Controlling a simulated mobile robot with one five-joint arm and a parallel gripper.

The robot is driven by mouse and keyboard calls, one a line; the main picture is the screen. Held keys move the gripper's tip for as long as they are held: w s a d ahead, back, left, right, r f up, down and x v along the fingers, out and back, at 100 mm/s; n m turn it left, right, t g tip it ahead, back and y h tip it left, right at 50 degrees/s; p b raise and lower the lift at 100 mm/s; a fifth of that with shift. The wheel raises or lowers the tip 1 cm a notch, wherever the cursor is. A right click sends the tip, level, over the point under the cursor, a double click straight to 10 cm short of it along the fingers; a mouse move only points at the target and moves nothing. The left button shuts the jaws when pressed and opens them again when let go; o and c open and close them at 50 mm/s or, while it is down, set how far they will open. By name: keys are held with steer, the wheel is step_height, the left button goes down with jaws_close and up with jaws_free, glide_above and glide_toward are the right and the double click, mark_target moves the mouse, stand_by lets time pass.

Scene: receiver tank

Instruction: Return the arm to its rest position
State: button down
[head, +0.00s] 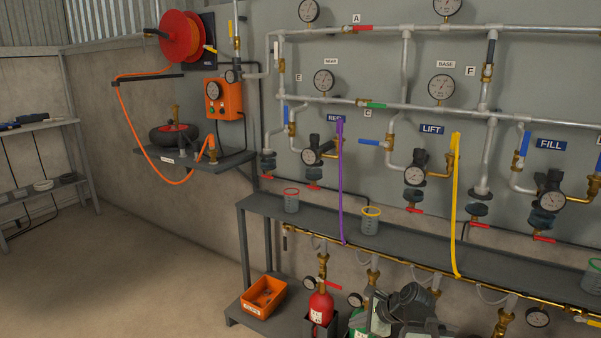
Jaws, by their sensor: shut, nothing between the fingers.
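My arm, dark grey and folded low, shows at the bottom of the head view, right of centre. My gripper (378,300) appears at its left end, in front of the lower pipework and the bottles under the shelf. Its fingers are small and dark against the clutter; they are together and hold nothing that I can see. The lower part of the arm is cut off by the picture's bottom edge.
A long grey bench (310,215) carries several cups. A red bottle (321,307) and an orange bin (263,297) stand below it. Gauges and valves cover the wall. A purple strip (341,185) and a yellow strip (456,205) hang there. The floor (110,270) at left is clear.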

steer(key=s+a+f+n+g+h+p, duration=0.1)
steer(key=s+a+f+n+g+h, duration=0.25)
steer(key=a+n, duration=0.55)
steer(key=s+d+n+g+h, duration=0.2)
steer(key=s+d+n, duration=0.45)
steer(key=n, duration=0.35)
step_height(320, 180, up, 37)
steer(key=n+p, duration=0.1)
steer(key=p, duration=3.7)
steer(key=shift+w+d+r, duration=0.2)
steer(key=shift+w+d, duration=0.05)
steer(key=shift+d, duration=0.05)
